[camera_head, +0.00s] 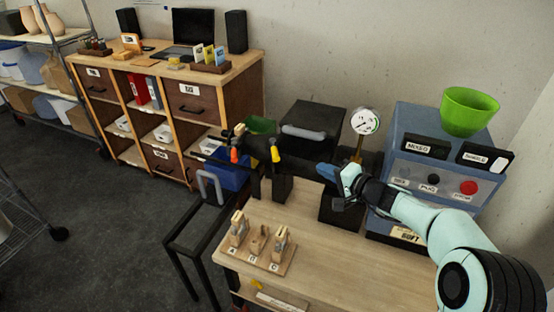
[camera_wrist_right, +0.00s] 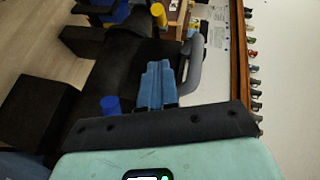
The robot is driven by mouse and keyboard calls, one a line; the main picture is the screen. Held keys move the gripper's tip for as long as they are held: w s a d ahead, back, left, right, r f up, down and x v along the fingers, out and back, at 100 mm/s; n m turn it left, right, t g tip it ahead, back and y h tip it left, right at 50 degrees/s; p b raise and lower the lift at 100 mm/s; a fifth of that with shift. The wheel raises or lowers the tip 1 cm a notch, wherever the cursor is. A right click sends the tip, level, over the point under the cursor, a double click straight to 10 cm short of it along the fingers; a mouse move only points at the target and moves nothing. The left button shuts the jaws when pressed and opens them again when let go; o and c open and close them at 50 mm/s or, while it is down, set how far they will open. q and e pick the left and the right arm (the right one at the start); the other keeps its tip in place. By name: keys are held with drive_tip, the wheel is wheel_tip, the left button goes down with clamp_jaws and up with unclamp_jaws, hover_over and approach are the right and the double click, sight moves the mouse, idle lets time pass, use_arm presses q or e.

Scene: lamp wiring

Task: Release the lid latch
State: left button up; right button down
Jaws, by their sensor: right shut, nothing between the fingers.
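A black box with a dark lid (camera_head: 315,115) and a grey bar handle (camera_head: 303,131) stands at the back of the bench. A grey curved handle (camera_wrist_right: 192,65) also shows just right of the fingers in the right wrist view. I cannot make out a latch for certain. My right gripper (camera_head: 326,171) is in front of the box's right side, its blue fingers together and empty. In the right wrist view the closed fingers (camera_wrist_right: 155,85) lie over dark surfaces; I cannot tell if they touch anything. My left gripper is out of view.
A gauge (camera_head: 365,121) and a blue panel (camera_head: 400,138) with a green bowl (camera_head: 468,111) stand to the right. Levers with yellow (camera_head: 275,153) and orange (camera_head: 234,155) tips stand left. A wooden clip stand (camera_head: 258,257) sits in front; the bench's front right is clear.

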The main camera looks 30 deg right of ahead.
drive_tip(key=shift+r, duration=0.1)
drive_tip(key=p, duration=0.3)
approach(274, 151)
wheel_tip(274, 151, down, 2)
drive_tip(key=w, duration=0.3)
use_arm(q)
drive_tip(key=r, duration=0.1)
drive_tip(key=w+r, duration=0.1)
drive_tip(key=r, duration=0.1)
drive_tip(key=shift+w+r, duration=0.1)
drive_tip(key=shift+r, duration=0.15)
use_arm(e)
drive_tip(key=shift+a, duration=0.1)
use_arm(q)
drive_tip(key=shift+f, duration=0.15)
use_arm(e)
drive_tip(key=shift+f, duration=0.2)
